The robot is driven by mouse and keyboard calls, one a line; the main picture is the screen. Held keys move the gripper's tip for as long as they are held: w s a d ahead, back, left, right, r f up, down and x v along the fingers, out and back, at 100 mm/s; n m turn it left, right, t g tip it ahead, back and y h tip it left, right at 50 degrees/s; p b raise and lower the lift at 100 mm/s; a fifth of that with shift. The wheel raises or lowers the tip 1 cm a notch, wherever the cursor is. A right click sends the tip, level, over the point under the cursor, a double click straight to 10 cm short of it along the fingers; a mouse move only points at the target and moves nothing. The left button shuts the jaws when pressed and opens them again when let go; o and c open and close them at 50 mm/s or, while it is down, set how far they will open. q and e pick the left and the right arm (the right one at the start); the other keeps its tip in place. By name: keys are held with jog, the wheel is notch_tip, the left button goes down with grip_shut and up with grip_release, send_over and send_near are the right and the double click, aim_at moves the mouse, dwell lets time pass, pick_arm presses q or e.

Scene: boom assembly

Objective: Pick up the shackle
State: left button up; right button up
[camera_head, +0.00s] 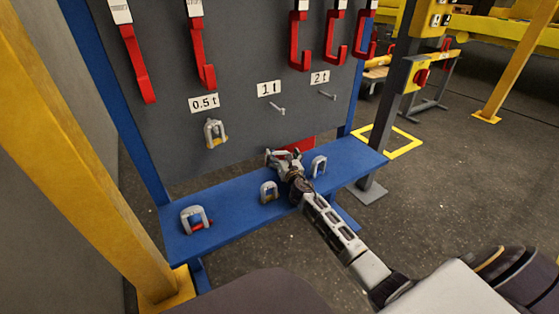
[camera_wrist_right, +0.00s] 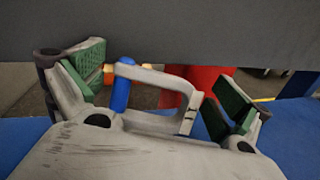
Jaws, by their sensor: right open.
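My right gripper (camera_head: 284,158) reaches over the far side of the blue shelf, close to the grey board. In the right wrist view its green-padded fingers (camera_wrist_right: 162,72) are spread apart. A grey shackle (camera_wrist_right: 160,76) with a blue pin shows between them, with no clear grip on it. In the head view, grey shackles stand on the shelf at the left (camera_head: 195,215), near the middle (camera_head: 269,190) and right of the gripper (camera_head: 319,164). Another shackle (camera_head: 215,132) hangs on the board below the 0.5 t label. My left gripper is not in view.
The grey board (camera_head: 240,60) carries red hooks (camera_head: 203,62) and bare pegs under the 1 t (camera_head: 277,109) and 2 t labels. The blue shelf (camera_head: 232,220) runs below it. A yellow post (camera_head: 75,160) stands at the left. A red object (camera_head: 300,145) is behind the gripper.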

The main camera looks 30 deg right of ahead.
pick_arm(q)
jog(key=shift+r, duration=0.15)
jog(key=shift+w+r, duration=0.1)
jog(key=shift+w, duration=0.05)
pick_arm(e)
jog(key=c, duration=1.4)
jog(key=shift+o, duration=0.2)
jog(key=shift+s+r, duration=0.1)
jog(key=shift+r, duration=0.1)
jog(key=shift+s+r+p, duration=0.25)
jog(key=shift+s+p, duration=0.05)
jog(key=shift+p, duration=0.15)
jog(key=shift+s+a+r+p, duration=0.15)
jog(key=shift+s+r+p, duration=0.25)
jog(key=shift+r+p, duration=0.1)
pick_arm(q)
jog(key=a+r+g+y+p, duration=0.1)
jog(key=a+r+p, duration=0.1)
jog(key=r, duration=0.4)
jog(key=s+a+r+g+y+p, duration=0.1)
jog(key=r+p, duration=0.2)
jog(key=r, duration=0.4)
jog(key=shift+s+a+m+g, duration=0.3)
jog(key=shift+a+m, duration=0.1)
pick_arm(e)
jog(key=s+a+r, duration=0.2)
jog(key=s+r, duration=0.4)
jog(key=s, duration=0.6)
jog(key=shift+s+r, duration=0.1)
